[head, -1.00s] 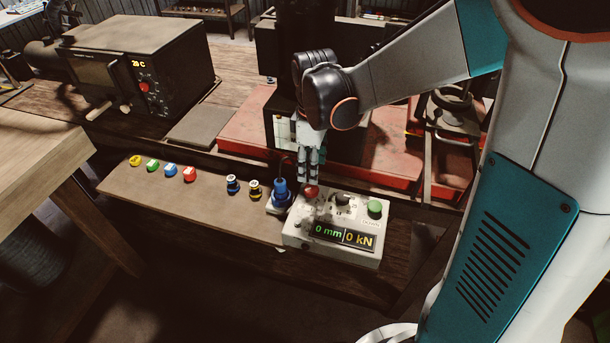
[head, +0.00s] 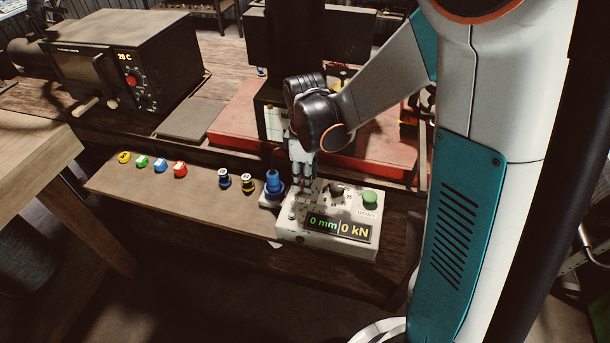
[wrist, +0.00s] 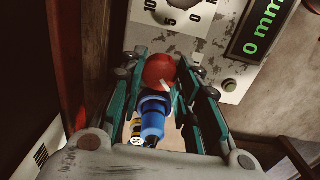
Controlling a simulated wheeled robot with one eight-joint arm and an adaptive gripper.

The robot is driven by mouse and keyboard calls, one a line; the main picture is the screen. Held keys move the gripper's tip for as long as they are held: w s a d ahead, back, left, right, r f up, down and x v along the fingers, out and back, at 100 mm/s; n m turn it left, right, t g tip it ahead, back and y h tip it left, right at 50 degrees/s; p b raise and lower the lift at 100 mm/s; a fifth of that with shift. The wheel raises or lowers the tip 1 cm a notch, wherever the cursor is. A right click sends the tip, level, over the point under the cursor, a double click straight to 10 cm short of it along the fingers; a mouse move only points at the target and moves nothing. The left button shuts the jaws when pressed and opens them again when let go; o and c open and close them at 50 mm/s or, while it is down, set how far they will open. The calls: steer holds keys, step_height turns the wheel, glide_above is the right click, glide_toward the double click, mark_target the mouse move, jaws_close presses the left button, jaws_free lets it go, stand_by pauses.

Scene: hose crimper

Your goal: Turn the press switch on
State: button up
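The press control box (head: 330,243) is pale and worn, on the bench front. It bears a dark selector knob (head: 338,190), a green button (head: 370,197) and a lit display (head: 340,227) reading 0 mm and 0 kN. My gripper (head: 301,188) points down over its back left corner. In the wrist view my gripper (wrist: 163,68) has its teal fingers apart, with a round red knob (wrist: 160,67) between the tips. Whether they touch it I cannot tell. The numbered dial (wrist: 178,10) lies just beyond. Which control is the press switch is not clear.
A blue fitting (head: 273,186) stands close left of the box. Several small coloured caps and fittings line the board (head: 205,205). A black heater-like unit (head: 125,65) reading 28 C stands behind left. A red press base (head: 240,130) lies behind my gripper.

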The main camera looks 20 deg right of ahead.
steer(key=shift+c, duration=1.3)
steer(key=shift+m, duration=0.4)
steer(key=m, duration=0.3)
steer(key=shift+m, duration=0.3)
steer(key=m, duration=0.4)
steer(key=shift+m+b, duration=0.3)
steer(key=shift+b, duration=0.1)
steer(key=m, duration=0.4)
steer(key=shift+m, duration=2.4)
